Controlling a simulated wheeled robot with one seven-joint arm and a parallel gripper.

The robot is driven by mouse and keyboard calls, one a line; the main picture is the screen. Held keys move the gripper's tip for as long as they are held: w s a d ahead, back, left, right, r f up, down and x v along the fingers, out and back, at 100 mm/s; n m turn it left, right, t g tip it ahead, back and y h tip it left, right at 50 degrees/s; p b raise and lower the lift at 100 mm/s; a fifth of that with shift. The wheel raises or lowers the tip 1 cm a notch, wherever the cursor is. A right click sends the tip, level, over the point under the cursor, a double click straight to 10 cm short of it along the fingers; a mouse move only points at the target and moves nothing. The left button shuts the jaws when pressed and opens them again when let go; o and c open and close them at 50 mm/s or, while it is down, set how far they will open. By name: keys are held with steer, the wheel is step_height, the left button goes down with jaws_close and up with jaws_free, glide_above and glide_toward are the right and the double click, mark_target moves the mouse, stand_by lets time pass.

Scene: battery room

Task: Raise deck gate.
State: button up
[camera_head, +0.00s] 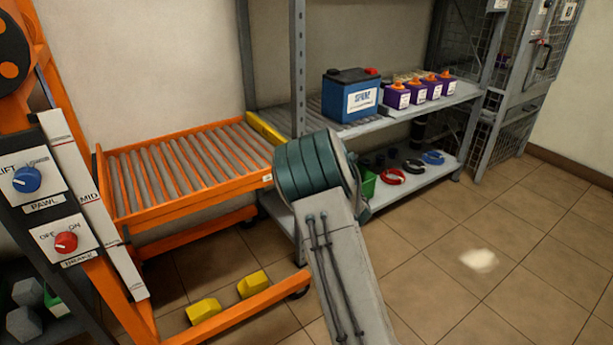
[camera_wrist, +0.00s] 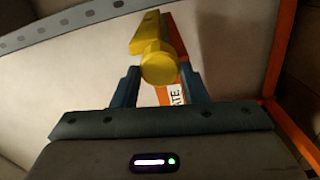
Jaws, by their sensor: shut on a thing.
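The orange roller deck (camera_head: 190,205) stands beside the shelf unit. A yellow bar, the deck gate (camera_head: 264,128), lies at the deck's right end. In the wrist view a yellow bar (camera_wrist: 147,27) ends in a round yellow knob (camera_wrist: 158,68). My gripper (camera_wrist: 160,82) has its two dark fingers on either side of this knob and is shut on it. A partly covered white and orange label (camera_wrist: 177,93) shows just behind. In the head view my arm hides my gripper and the knob.
A blue battery (camera_head: 350,95) and several purple boxes (camera_head: 418,92) stand on the shelf. A blue pawl knob (camera_head: 27,179) and a red brake knob (camera_head: 66,243) are at the left. Yellow blocks (camera_head: 204,311) lie by the deck's lower frame. Floor at right is clear.

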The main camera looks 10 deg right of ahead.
steer(key=o, duration=1)
steer(key=shift+c, duration=0.2)
steer(key=shift+d, duration=0.1)
steer(key=p+v, duration=0.2)
steer(key=v, duration=1.2)
steer(key=shift+p, duration=0.4)
steer(key=shift+w, duration=0.1)
